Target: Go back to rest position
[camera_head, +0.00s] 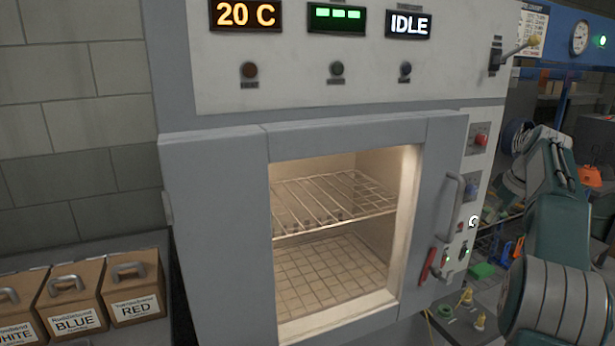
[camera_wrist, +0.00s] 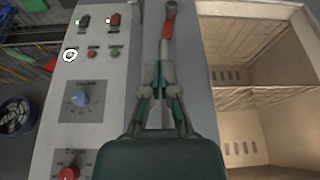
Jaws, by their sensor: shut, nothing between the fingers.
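My gripper (camera_wrist: 159,72) shows in the wrist view with its fingertips together and nothing visible between them. It is in front of the grey oven front, beside the control panel (camera_wrist: 85,105). A red-ended lever (camera_wrist: 167,32) appears just beyond the fingertips; I cannot tell whether they touch. In the head view my arm (camera_head: 555,215) is at the right edge, and the fingertips cannot be made out. The oven door (camera_head: 215,235) looks shut, with a lit window and a vertical handle (camera_head: 455,195). A red lever (camera_head: 428,266) is low on its right.
A wire rack (camera_head: 330,200) is inside the empty-looking oven. Displays above read 20 C and IDLE (camera_head: 408,24). Boxes labelled white, blue and red (camera_head: 133,290) stand at the lower left. Cluttered equipment is behind my arm at the right.

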